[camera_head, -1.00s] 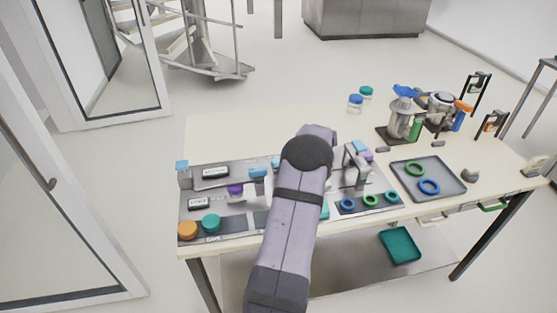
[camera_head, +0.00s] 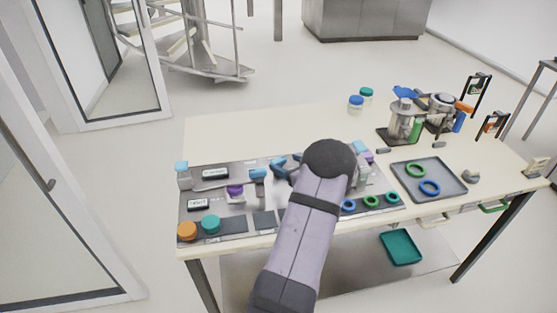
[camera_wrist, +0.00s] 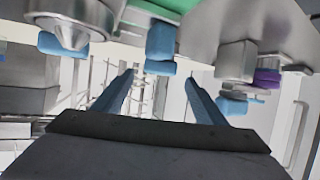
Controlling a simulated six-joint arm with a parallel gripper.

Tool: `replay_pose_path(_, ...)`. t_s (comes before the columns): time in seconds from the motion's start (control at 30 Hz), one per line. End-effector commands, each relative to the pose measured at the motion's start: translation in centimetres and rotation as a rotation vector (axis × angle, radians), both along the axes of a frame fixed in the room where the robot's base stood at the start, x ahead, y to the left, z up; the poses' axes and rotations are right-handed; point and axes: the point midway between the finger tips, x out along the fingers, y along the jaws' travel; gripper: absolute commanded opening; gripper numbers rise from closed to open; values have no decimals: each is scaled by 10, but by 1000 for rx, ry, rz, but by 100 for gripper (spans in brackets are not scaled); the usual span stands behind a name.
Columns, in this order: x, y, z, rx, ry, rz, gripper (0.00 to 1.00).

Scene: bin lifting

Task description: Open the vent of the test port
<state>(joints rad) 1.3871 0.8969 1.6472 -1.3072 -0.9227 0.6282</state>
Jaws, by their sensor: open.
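The test panel (camera_head: 240,220) lies along the front left of the table, with blue handles (camera_head: 257,174), a purple knob (camera_head: 235,190) and metal fittings. No part can be told for sure as the test port's vent, and my arm hides the panel's middle. In the wrist view my gripper (camera_wrist: 159,80) is open, with two bluish fingers apart and nothing held. A blue handle (camera_wrist: 160,48) shows beyond and between the fingertips; contact is not visible. Another blue part (camera_wrist: 62,45) is at a metal cone on the left. A purple part (camera_wrist: 267,77) and a blue one (camera_wrist: 232,106) are at right.
An orange knob (camera_head: 187,231) and a teal knob (camera_head: 211,224) sit at the panel's left front. A grey tray (camera_head: 447,178) with rings is to the right. Metal vessels (camera_head: 405,122) and two capped jars stand behind. The table's back left is clear.

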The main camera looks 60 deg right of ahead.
Motion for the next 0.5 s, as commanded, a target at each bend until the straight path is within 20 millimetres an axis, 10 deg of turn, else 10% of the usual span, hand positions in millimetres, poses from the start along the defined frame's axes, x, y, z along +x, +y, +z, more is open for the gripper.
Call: replay_pose_path(0.5, 47, -20, -20, 0, 1, 0, 66)
